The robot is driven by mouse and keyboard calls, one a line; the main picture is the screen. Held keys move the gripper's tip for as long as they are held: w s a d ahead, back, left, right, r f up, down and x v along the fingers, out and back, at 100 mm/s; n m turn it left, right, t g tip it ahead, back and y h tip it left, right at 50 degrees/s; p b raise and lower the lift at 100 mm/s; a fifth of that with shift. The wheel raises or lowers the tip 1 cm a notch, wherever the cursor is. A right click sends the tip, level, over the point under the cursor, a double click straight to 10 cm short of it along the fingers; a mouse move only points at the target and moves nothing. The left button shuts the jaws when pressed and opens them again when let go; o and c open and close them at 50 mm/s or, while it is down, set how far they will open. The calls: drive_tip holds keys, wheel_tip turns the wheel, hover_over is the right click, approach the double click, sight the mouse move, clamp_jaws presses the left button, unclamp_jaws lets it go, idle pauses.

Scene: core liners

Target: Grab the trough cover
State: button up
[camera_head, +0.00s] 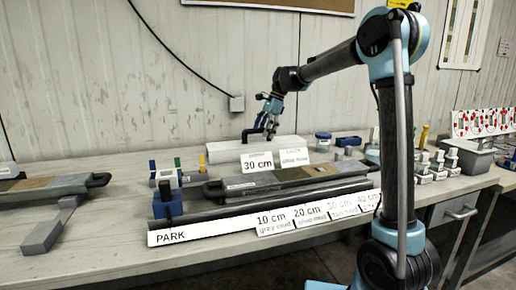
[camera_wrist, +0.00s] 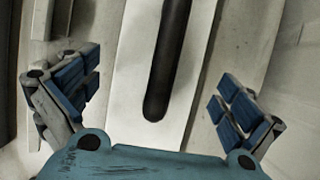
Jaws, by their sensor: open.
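What looks like the trough cover is a long pale block (camera_head: 228,151) with a dark raised handle (camera_head: 249,133), lying at the back of the bench near the wall. My gripper (camera_head: 268,122) is above it, close to the handle, pointing down. In the wrist view the pale cover top (camera_wrist: 133,85) runs up the picture, with the dark handle (camera_wrist: 165,75) along its middle. My gripper (camera_wrist: 156,92) is open, with one blue-padded finger on each side of the cover and clear gaps to the handle. Nothing is held. Part of the cover is hidden behind the white label cards.
White label cards (camera_head: 257,162) stand before the cover. A long dark rack with a core tray (camera_head: 270,180) and a blue clamp (camera_head: 167,203) lies in front. A second tray (camera_head: 50,187) is left.

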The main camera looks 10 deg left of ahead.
sight(258, 142)
drive_tip(key=shift+x, duration=2.85)
drive_tip(key=shift+a+r, duration=0.1)
drive_tip(key=shift+a, duration=0.1)
drive_tip(key=c, duration=1)
